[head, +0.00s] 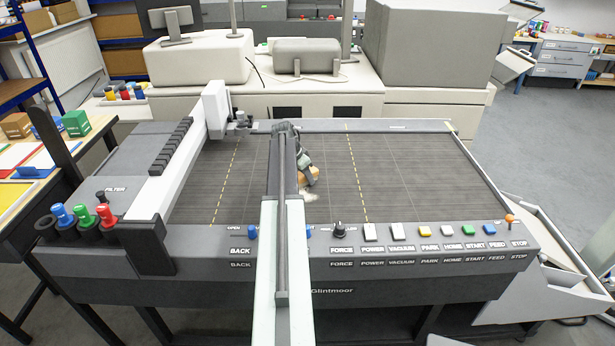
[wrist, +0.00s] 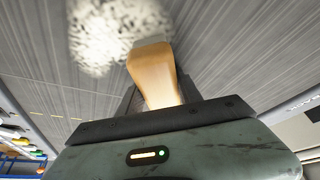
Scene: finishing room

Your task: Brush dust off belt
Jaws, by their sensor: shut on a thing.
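The belt (head: 420,170) is the dark grey bed of the large cutting machine, with yellow dashed lines across it. My gripper (head: 305,172) is over the middle of the belt, shut on a brush with an orange-tan wooden handle (wrist: 153,75). The handle also shows in the head view (head: 309,179). A pale patch of dust (head: 310,196) lies on the belt just in front of the brush. In the wrist view the dust (wrist: 110,30) is a whitish, speckled patch beside the far end of the handle. The bristles are hidden, so I cannot tell whether they touch the belt.
A white gantry beam (head: 185,155) crosses the belt's left part, with a tool head (head: 240,122) at its far end. A front panel (head: 420,245) carries buttons and a knob (head: 339,229). Coloured tools (head: 84,218) stand at the front left. The belt's right half is clear.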

